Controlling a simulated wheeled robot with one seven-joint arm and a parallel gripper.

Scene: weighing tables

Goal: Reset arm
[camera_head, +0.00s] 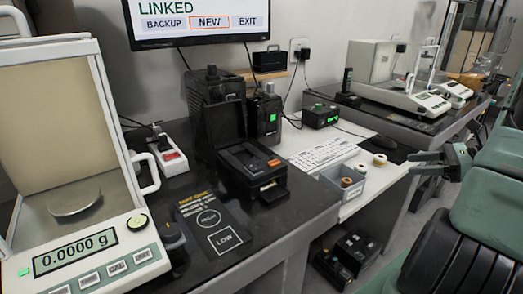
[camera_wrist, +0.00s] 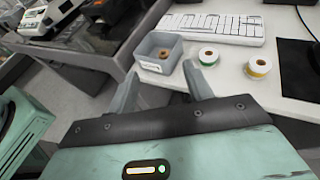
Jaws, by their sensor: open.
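My gripper (camera_head: 432,163) is at the right in the head view, beside the white desk's right edge and clear of everything on it. In the wrist view its two grey fingers (camera_wrist: 162,92) are spread apart with nothing held between them. Beyond the fingertips in that view are a small grey bin (camera_wrist: 165,62) with a roll inside and two label rolls, one with a green core (camera_wrist: 208,57) and one with a yellow band (camera_wrist: 258,66). My green arm fills the right edge of the head view.
A balance (camera_head: 70,205) reading 0.0000 g stands on the dark table at left. Another balance (camera_head: 415,97) is at the back right. Floor shows below the desk.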

